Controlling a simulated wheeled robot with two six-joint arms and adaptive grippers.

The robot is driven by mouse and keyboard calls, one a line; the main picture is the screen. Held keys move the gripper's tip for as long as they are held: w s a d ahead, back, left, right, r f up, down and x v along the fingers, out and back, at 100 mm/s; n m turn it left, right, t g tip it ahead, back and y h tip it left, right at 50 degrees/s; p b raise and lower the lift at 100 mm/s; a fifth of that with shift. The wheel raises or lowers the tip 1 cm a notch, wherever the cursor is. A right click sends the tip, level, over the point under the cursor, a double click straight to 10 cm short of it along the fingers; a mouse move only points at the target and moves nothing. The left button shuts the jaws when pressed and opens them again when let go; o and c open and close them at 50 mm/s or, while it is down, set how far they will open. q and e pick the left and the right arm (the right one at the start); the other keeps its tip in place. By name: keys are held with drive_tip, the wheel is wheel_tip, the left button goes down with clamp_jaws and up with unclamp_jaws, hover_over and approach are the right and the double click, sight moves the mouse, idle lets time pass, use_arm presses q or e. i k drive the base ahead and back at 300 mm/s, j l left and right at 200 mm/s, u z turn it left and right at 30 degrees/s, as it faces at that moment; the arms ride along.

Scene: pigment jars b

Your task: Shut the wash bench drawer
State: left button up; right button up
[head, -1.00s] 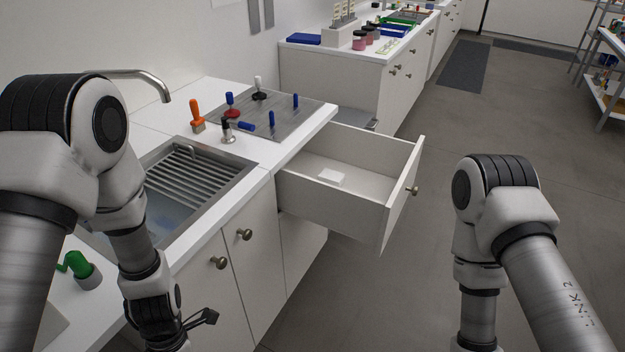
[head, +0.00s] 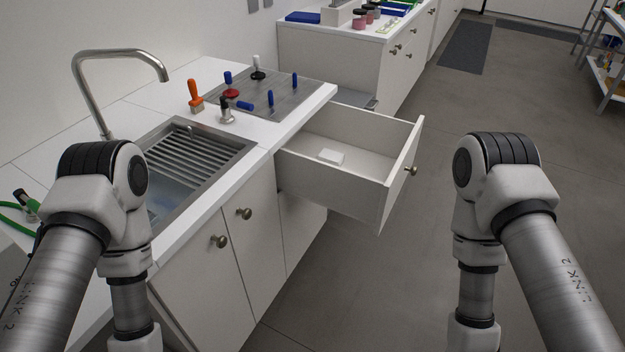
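The wash bench drawer (head: 335,196) is pulled well out of the white wash bench (head: 262,134), on its right part. My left arm stands in front of the sink, at the left. Both grippers are below the picture's lower edge.
A metal sink (head: 187,165) with a tall tap (head: 118,54) is set in the bench. Two cupboard knobs stick out below. Another counter (head: 335,44) stands behind. The floor (head: 500,110) right of the drawer is clear.

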sight(379, 150)
drive_tip(key=i+l+z, duration=0.5)
drive_tip(key=i+l+u, duration=0.15)
drive_tip(key=l+u, duration=0.25)
drive_tip(key=i+l+u, duration=0.1)
drive_tip(key=u, duration=0.3)
drive_tip(key=l+u, duration=0.45)
